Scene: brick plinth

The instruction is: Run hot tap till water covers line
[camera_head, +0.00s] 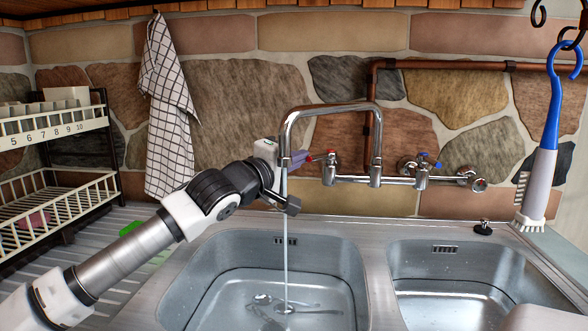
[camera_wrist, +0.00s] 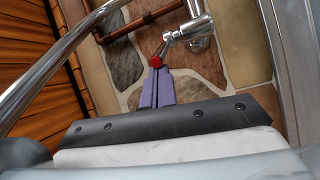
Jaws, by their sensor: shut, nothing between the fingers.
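The hot tap (camera_head: 333,153) has a red-marked lever on the wall-mounted chrome mixer; its red tip (camera_wrist: 157,61) also shows in the wrist view. My gripper (camera_head: 304,157) is shut and empty, its purple fingers pointing at the red lever tip. In the wrist view the fingertips (camera_wrist: 155,69) are right by that tip; I cannot tell whether they touch. A thin stream of water (camera_head: 286,235) falls from the spout (camera_head: 332,108) into the left basin (camera_head: 205,258). Shallow water (camera_head: 235,291) seems to lie over its bottom.
The blue-marked cold tap (camera_head: 425,160) is to the right on the mixer. The right basin (camera_head: 475,258) is beside the left one. A dish rack (camera_head: 55,190) stands left, near a hanging checked towel (camera_head: 168,110). A blue-handled brush (camera_head: 545,150) hangs at right.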

